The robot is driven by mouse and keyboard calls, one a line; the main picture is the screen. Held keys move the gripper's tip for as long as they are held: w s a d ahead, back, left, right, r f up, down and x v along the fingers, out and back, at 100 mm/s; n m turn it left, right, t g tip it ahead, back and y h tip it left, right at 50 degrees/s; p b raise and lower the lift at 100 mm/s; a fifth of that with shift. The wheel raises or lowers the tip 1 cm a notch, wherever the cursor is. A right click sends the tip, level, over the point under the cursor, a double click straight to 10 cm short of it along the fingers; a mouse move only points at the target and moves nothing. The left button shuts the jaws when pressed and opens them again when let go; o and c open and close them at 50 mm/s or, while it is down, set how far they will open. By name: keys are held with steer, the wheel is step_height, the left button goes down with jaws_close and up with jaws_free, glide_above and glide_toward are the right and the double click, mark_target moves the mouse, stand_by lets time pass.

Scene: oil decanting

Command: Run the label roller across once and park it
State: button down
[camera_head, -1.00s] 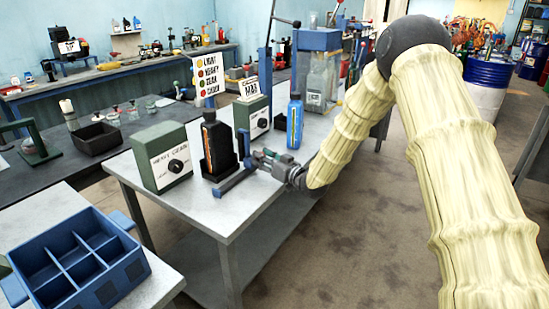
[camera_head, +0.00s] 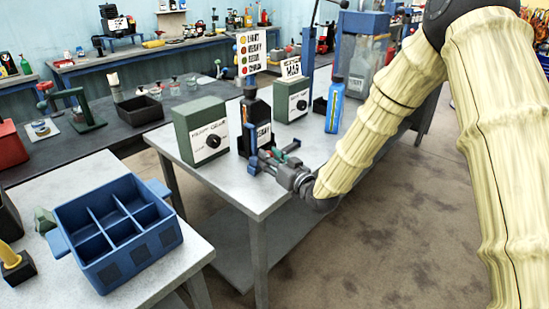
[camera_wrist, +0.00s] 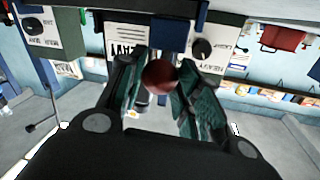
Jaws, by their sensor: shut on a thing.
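The label roller (camera_head: 253,164), a blue tool, is in front of the black bottle (camera_head: 257,110) on the grey table. My gripper (camera_head: 276,158) is shut on the roller, reaching in from the right. In the wrist view a dark red round end (camera_wrist: 160,75) sits between my gripper's fingers (camera_wrist: 160,88), with a blue bar behind it. The bottle stands upright, and its white label (camera_wrist: 126,38) shows beyond the fingers. The roller overlaps the bottle's lower part in the head view; I cannot tell whether they touch.
Green boxes with dials (camera_head: 202,130) flank the bottle. A blue bottle (camera_head: 334,105) stands to the right, near a blue press. A blue divided crate (camera_head: 115,232) is on the nearer table at lower left. The front part of the grey table is clear.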

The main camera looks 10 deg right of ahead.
steer(key=shift+s+a+f, duration=0.1)
steer(key=shift+s+a, duration=0.05)
steer(key=c, duration=1)
jaws_free()
steer(key=shift+a, duration=0.1)
steer(key=shift+s+d, duration=0.2)
steer(key=v, duration=1.1)
steer(key=shift+s+d, duration=0.2)
steer(key=shift+s, duration=0.05)
